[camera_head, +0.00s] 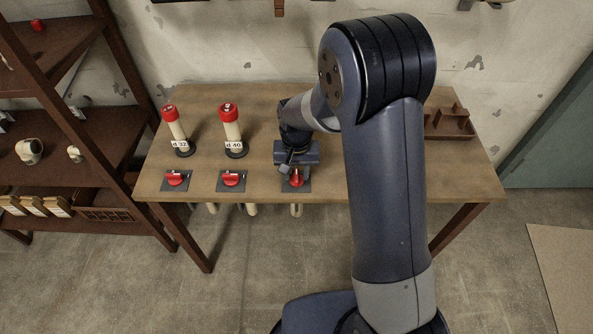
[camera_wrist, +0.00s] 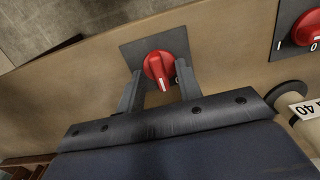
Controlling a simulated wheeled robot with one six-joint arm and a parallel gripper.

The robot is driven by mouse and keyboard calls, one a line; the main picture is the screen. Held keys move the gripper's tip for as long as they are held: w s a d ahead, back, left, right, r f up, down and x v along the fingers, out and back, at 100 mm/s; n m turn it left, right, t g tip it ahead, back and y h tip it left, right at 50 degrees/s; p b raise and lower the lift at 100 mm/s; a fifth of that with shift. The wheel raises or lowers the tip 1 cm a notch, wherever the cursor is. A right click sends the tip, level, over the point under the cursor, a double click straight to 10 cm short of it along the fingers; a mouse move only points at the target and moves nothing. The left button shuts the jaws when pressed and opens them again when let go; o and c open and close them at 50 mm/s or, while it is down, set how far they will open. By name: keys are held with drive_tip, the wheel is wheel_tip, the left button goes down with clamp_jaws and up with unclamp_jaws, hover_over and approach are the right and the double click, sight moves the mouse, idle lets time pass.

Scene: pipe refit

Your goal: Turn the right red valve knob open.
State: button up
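The right red valve knob (camera_head: 296,178) sits on a dark square plate near the front edge of the table. Its bar runs front to back in the head view, and my gripper (camera_head: 295,168) is right above it, partly hiding it. In the wrist view the knob (camera_wrist: 158,68) shows a white line on its bar. My gripper (camera_wrist: 159,90) is open there, one finger on each side of the knob, with visible gaps. The plate's markings are mostly hidden.
The middle knob (camera_head: 231,179) and left knob (camera_head: 175,179) have their bars sideways. Behind them stand two red-capped pipes, labelled d 40 (camera_head: 231,130) and d 32 (camera_head: 176,130). A brown divided tray (camera_head: 450,125) lies at the right back. A shelf (camera_head: 85,135) stands left.

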clamp_jaws()
idle(0.3)
drive_tip(key=shift+m, duration=0.3)
drive_tip(key=m, duration=0.3)
drive_tip(key=shift+m+b, duration=0.35)
drive_tip(key=shift+m, duration=0.05)
drive_tip(key=m, duration=0.9)
drive_tip(key=shift+b, duration=0.35)
drive_tip(key=shift+m, duration=2.2)
